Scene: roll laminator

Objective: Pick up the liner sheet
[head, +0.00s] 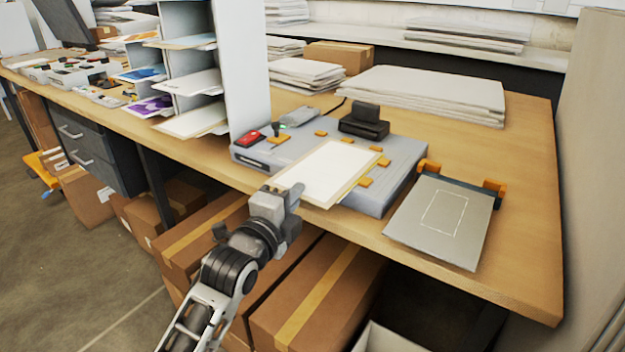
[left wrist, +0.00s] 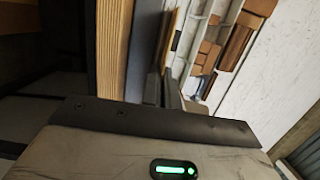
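A pale cream sheet with a tan border, which looks like the liner sheet (head: 328,172), lies flat on top of the grey laminator (head: 398,165). Its near left corner reaches the laminator's front edge. My left gripper (head: 294,193) is at that near left corner, over the table's front edge. In the left wrist view the dark fingers of my left gripper (left wrist: 162,88) look close together. I cannot tell whether any sheet is between them. My right gripper is not in view.
Orange blocks (head: 365,182) and a black device (head: 364,122) sit on the laminator. A grey plate (head: 439,219) with orange clips lies to the right. A tall shelf rack (head: 240,70) stands left, paper stacks (head: 425,95) behind. Bare wooden table (head: 525,210) lies at the far right.

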